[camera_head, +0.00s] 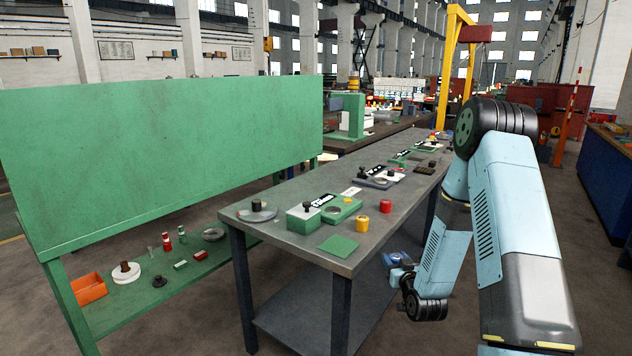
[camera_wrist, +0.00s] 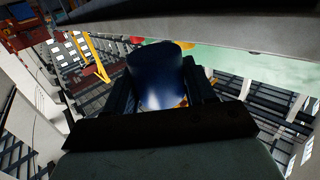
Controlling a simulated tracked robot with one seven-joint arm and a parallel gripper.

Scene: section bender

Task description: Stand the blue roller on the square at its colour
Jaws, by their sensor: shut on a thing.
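The blue roller (camera_wrist: 157,78) is a dark blue cylinder between the two jaws of my gripper (camera_wrist: 160,92) in the wrist view. My gripper is shut on it. In the head view my gripper (camera_head: 397,262) hangs off the right side of the grey workbench (camera_head: 300,245), apart from it, with a small patch of blue at its end. A flat green square (camera_head: 339,245) lies near the bench's front corner. I cannot make out a blue square in either view.
A yellow roller (camera_head: 363,222) and a red roller (camera_head: 385,206) stand near the bench's right edge. A green block (camera_head: 303,219) with a black knob and a green fixture (camera_head: 341,210) stand left of them. A green panel (camera_head: 160,160) rises at left.

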